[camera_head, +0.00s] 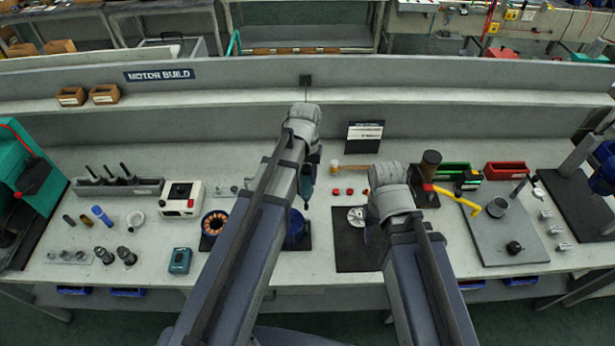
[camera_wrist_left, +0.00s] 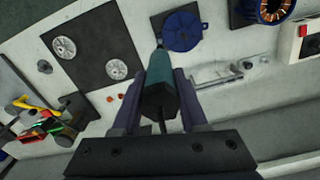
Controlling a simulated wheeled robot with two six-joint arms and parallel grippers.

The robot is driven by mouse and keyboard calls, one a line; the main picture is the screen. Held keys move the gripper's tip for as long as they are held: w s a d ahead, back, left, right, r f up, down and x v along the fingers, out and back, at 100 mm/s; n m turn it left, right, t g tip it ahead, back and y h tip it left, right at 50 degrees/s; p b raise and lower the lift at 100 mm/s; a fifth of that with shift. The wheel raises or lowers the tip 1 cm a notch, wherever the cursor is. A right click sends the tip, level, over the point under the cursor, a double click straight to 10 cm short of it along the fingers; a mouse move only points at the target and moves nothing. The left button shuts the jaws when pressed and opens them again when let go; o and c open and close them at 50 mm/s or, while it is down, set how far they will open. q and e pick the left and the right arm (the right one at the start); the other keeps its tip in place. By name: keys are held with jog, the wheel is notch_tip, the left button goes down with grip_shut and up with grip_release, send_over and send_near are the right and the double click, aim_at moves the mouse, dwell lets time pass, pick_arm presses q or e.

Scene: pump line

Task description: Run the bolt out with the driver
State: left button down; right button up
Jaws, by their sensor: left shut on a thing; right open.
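My left gripper (camera_head: 308,192) is shut on a teal and black driver (camera_head: 308,172). The left wrist view shows the driver (camera_wrist_left: 160,88) between the two fingers of this gripper (camera_wrist_left: 161,78). Its narrow end points toward the edge of a blue round motor part (camera_wrist_left: 181,31). In the head view this blue part (camera_head: 296,228) is partly hidden by my left arm. Whether the driver touches it is unclear. I cannot make out the bolt. My right gripper (camera_head: 370,232) is open over a black mat (camera_head: 352,256), largely hidden by its own arm.
A metal disc (camera_head: 357,217) lies on the mat; the left wrist view shows two. A copper-wound motor (camera_head: 214,223) stands left of my left arm. Small red pieces (camera_head: 350,191) lie behind the mat. A grey plate (camera_head: 500,240) with a vise-like fixture is at right.

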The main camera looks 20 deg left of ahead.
aim_at(306, 188)
pick_arm(q)
jog(key=shift+w+f, duration=0.2)
jog(key=shift+f, duration=0.05)
jog(key=shift+s+f+b, duration=0.2)
jog(key=shift+f+b, duration=0.6)
jog(key=shift+b, duration=0.25)
notch_tip(306, 188, down, 2)
jog(key=shift+w+f+b, duration=0.1)
jog(key=shift+b, duration=0.9)
jog(key=shift+f, duration=0.1)
jog(key=shift+f+b, duration=0.9)
jog(key=shift+b, duration=0.1)
jog(key=shift+r, duration=0.2)
dwell(0.7)
jog(key=shift+r+p, duration=0.2)
jog(key=shift+p, duration=0.1)
dwell(1.1)
